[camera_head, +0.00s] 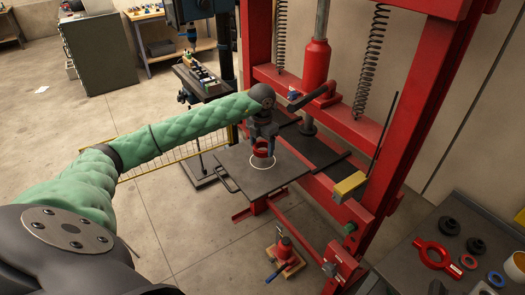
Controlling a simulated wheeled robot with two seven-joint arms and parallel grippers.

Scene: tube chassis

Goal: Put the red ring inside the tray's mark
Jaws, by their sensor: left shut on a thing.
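The red ring (263,151) is between the fingers of my left gripper (263,142), which is shut on it and points down. The tray (235,166) is a flat dark plate with handles, lying on the red press. Its mark (263,167) is a white circle outline. In the picture the ring appears over the far part of the circle. I cannot tell whether the ring touches the tray. The fingers hide part of the ring. My right gripper is out of view.
The red press frame (410,120) rises behind and right of the tray, with a yellow-topped block (350,184) beside it. A red jack (285,252) stands on the floor below. The bench (412,285) at lower right holds several rings and parts. A yellow mesh barrier (170,162) is behind my arm.

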